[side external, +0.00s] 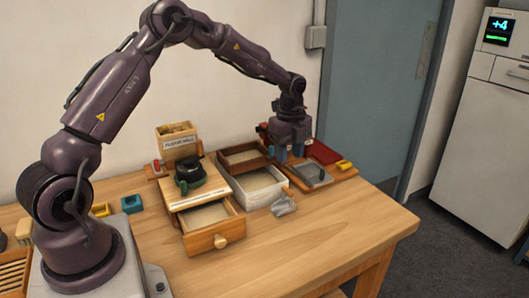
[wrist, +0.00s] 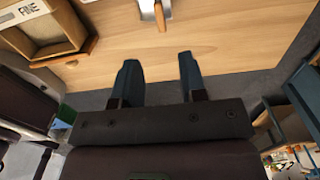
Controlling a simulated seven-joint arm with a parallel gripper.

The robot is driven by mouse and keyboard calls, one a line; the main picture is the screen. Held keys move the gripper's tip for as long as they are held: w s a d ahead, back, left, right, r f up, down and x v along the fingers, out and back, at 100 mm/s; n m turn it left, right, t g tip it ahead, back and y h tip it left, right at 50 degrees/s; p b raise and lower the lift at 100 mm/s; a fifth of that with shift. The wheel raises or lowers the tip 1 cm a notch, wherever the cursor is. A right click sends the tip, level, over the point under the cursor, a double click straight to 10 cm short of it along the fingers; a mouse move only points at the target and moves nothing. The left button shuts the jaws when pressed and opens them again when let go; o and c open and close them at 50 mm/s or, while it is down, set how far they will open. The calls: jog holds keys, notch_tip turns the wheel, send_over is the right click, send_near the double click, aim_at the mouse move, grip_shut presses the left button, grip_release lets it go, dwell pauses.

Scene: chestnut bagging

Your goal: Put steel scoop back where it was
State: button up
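A steel-coloured piece with a wooden handle (wrist: 161,14) lies at the top edge of the wrist view, partly cut off; it looks like the steel scoop. In the side view a small grey metallic object (side external: 284,206) lies on the table in front of the white-walled box; I cannot tell for sure whether it is the same scoop. My gripper (side external: 289,154) hangs above the boxes and board at the table's right part. In the wrist view its two dark blue fingers (wrist: 157,82) are apart with nothing between them.
A white-walled box (side external: 257,186) and a brown wooden box (side external: 243,157) stand near my gripper. A wooden board (side external: 333,176) holds a grey plate (side external: 312,175). A grinder (side external: 189,176) sits on a case with an open drawer (side external: 212,229). The front right table is clear.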

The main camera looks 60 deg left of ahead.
jog(key=s+d+r+n+t+y, duration=0.1)
jog(key=s+d+r+n, duration=0.3)
jog(key=s+r, duration=0.3)
jog(key=s+d+r+n+t+y, duration=0.15)
jog(key=s+d+r+n, duration=0.25)
jog(key=r, duration=0.5)
jog(key=s+d+r+n+t+h, duration=0.1)
jog(key=s+d+n, duration=0.1)
jog(key=s+n, duration=0.3)
jog(key=s+d+r+n+t+h, duration=0.1)
jog(key=s+n, duration=0.4)
jog(key=s, duration=0.6)
jog(key=shift+s+d+r+t, duration=0.15)
jog(key=shift+s+d+t, duration=0.1)
jog(key=shift+d+t, duration=0.45)
jog(key=shift+d+h, duration=0.1)
jog(key=shift+h, duration=0.15)
jog(key=shift+c, duration=0.5)
